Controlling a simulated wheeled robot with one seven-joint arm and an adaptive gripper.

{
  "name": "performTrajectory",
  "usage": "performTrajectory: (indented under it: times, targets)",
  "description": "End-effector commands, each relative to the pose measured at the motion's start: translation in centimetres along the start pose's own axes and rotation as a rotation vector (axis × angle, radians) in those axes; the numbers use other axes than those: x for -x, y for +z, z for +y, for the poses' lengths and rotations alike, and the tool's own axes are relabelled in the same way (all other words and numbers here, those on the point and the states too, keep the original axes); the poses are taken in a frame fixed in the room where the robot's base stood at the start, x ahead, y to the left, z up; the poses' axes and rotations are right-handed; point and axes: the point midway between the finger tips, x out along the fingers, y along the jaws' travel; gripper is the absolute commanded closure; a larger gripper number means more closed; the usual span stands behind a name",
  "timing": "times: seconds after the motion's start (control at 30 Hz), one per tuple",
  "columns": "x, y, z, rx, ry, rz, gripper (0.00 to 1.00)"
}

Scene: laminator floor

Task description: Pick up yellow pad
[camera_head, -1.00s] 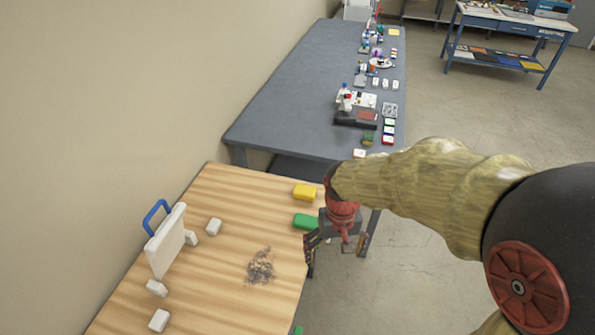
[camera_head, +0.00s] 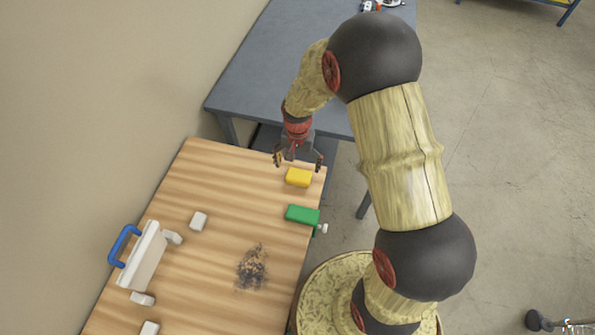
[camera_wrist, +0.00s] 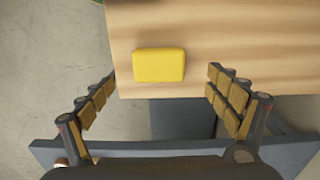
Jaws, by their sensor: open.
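The yellow pad (camera_head: 298,177) is a small rounded block lying flat on the wooden table near its far right corner. In the wrist view the yellow pad (camera_wrist: 159,65) lies near the table's edge, ahead of and between the two fingers. My gripper (camera_head: 298,162) is above the pad, pointing down, with its fingers spread wide. The wrist view shows my gripper (camera_wrist: 161,92) open and empty, one finger on each side of the pad's line and apart from it.
A green block (camera_head: 302,215) lies nearer on the wooden table (camera_head: 205,265). A grey table (camera_head: 255,75) stands close behind.

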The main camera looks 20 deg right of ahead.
Motion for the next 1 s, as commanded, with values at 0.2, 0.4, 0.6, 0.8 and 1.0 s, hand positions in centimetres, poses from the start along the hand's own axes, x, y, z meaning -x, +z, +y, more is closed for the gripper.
performTrajectory:
  times: [0.2,0.4,0.6,0.8,1.0]
  targets:
    - [-1.4,0.0,0.0,-0.021,0.0,0.0,0.11]
    - [-3.0,-0.2,0.0,-0.02,-0.001,0.002,0.11]
    - [-5.4,-0.4,0.3,-0.019,0.001,-0.001,0.11]
    - [-7.7,-0.6,0.2,-0.019,-0.001,0.002,0.11]
    - [-7.7,-0.6,0.2,-0.018,-0.002,0.003,0.11]
